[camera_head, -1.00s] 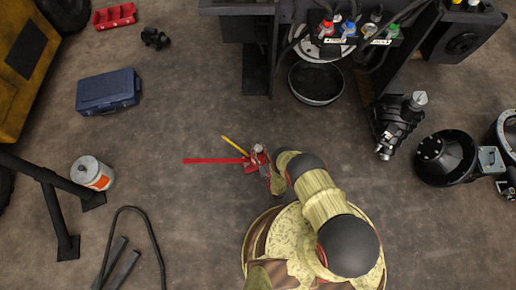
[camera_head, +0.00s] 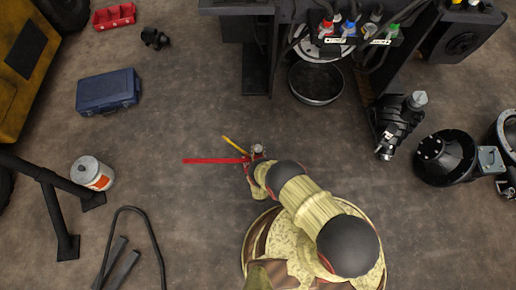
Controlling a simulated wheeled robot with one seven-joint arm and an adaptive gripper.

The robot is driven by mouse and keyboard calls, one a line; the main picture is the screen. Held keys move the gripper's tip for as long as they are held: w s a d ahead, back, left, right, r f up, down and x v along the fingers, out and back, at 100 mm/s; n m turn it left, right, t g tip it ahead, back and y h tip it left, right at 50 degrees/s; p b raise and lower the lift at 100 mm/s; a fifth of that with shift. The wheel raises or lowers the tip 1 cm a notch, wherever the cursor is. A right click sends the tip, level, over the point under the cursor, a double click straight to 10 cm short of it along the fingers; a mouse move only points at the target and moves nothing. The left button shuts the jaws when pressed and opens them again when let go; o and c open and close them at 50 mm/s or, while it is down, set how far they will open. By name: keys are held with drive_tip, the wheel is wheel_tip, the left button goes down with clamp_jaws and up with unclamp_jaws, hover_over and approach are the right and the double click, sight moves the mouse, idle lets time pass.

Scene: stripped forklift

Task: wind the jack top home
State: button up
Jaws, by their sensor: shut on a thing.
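The red jack (camera_head: 249,160) stands on the floor near the middle of the view, just left of my arm. Its small pale round top (camera_head: 259,149) shows at the upper right of its body. A long red bar (camera_head: 212,161) runs left from it, and a short yellow bar (camera_head: 234,145) slants up to the left. My gripper (camera_head: 258,157) is at the jack, shut on the jack top from the lower side. My arm's wrist hides part of the jack, and the fingers are too small to see clearly.
A blue case (camera_head: 107,91), a white and orange bucket (camera_head: 92,173) and a red tray (camera_head: 114,16) lie to the left. A black basin (camera_head: 316,83) is under the forklift frame. Dark machine parts (camera_head: 446,158) lie right. The floor around the jack is clear.

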drive_tip(key=shift+r+m+g+h, duration=0.1)
drive_tip(key=shift+m+g+h, duration=0.2)
drive_tip(key=shift+m+h, duration=1.05)
drive_tip(key=shift+m+g+h, duration=0.3)
drive_tip(key=shift+m+h, duration=0.45)
drive_tip(key=shift+h, duration=1.1)
drive_tip(key=o, duration=1.2)
drive_tip(key=v, duration=1.2)
drive_tip(key=shift+a, duration=0.1)
